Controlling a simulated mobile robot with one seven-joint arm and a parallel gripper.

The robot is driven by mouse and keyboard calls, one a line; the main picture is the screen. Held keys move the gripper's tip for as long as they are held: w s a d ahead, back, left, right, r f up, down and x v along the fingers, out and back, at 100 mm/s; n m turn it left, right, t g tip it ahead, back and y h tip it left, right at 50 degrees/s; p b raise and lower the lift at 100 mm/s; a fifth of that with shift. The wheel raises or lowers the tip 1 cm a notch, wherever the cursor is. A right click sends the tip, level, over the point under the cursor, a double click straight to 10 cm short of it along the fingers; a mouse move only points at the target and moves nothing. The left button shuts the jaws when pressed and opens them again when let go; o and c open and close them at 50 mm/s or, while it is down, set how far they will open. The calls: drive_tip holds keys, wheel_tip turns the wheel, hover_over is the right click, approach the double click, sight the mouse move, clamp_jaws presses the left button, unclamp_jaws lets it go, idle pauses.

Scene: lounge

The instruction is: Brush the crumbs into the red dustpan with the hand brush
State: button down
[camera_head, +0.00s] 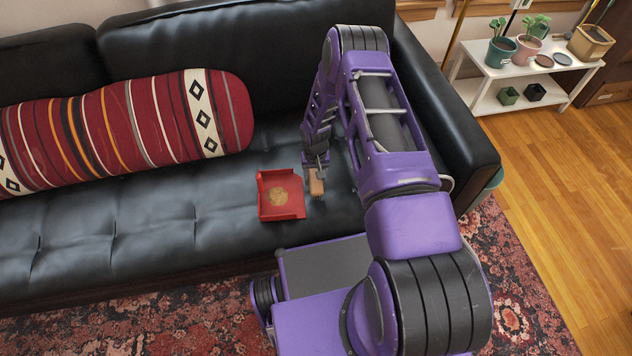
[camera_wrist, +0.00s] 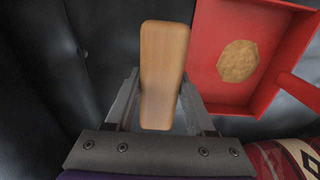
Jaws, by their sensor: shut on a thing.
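My gripper (camera_head: 316,166) points down at the black sofa seat and is shut on the wooden hand brush (camera_head: 317,187). In the wrist view the brush's pale wooden block (camera_wrist: 163,60) is between the two fingers; its bristles are hidden there. The red dustpan (camera_head: 284,212) lies on the seat just left of the brush, and apart from it. It also shows at the upper right of the wrist view (camera_wrist: 275,25). A roundish tan patch of crumbs (camera_head: 278,197) lies inside the dustpan, also clear in the wrist view (camera_wrist: 238,62).
A striped red bolster (camera_head: 130,125) lies on the sofa (camera_head: 150,215) at the left, behind the dustpan. The sofa's armrest (camera_head: 450,110) is to the right of my arm. A white plant shelf (camera_head: 530,70) stands beyond it. The seat left of the dustpan is clear.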

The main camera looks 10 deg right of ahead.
drive_tip(key=shift+r+p, duration=0.75)
drive_tip(key=shift+r, duration=1.6)
